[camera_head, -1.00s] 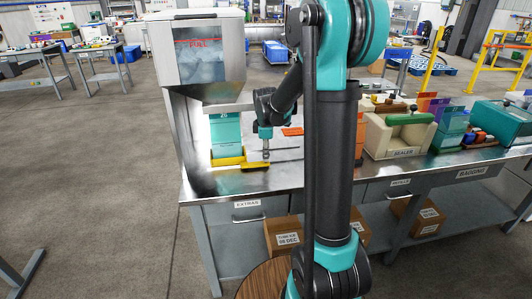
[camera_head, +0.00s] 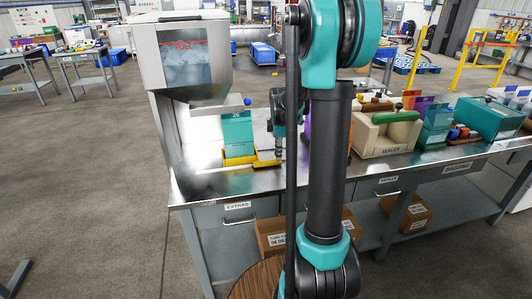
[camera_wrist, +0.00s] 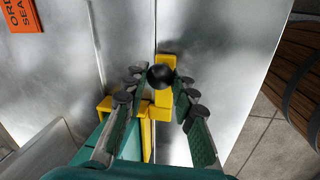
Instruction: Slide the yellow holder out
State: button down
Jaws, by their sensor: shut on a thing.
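The yellow holder (camera_head: 240,160) stands on the metal bench at the ice dispenser, with a teal bag (camera_head: 237,132) marked 26 upright in it. The bag is right of the chute and beside the lever bar (camera_head: 218,106). A yellow arm of the holder (camera_wrist: 164,66) with a black knob (camera_wrist: 161,77) reaches forward in the wrist view. My gripper (camera_head: 279,158) is at the holder's right end. In the wrist view its fingers (camera_wrist: 160,84) are on both sides of the knob, shut on it. The teal bag hides part of the holder.
The ice dispenser (camera_head: 185,55) with ice behind its window stands at the bench's left end. A cream sealer (camera_head: 388,150), an orange bag (camera_head: 408,105) and a teal box (camera_head: 487,118) stand to the right. An orange sign (camera_wrist: 22,14) lies on the bench.

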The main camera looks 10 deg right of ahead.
jog(key=d, duration=1)
jog(key=c, duration=1.2)
grip_release()
jog(key=r, duration=0.4)
jog(key=s+r, duration=0.1)
jog(key=r, duration=0.3)
jog(key=s+r, duration=0.1)
jog(key=r, duration=0.3)
jog(key=shift+s+a, duration=0.15)
jog(key=shift+a, duration=0.1)
jog(key=shift+f, duration=0.1)
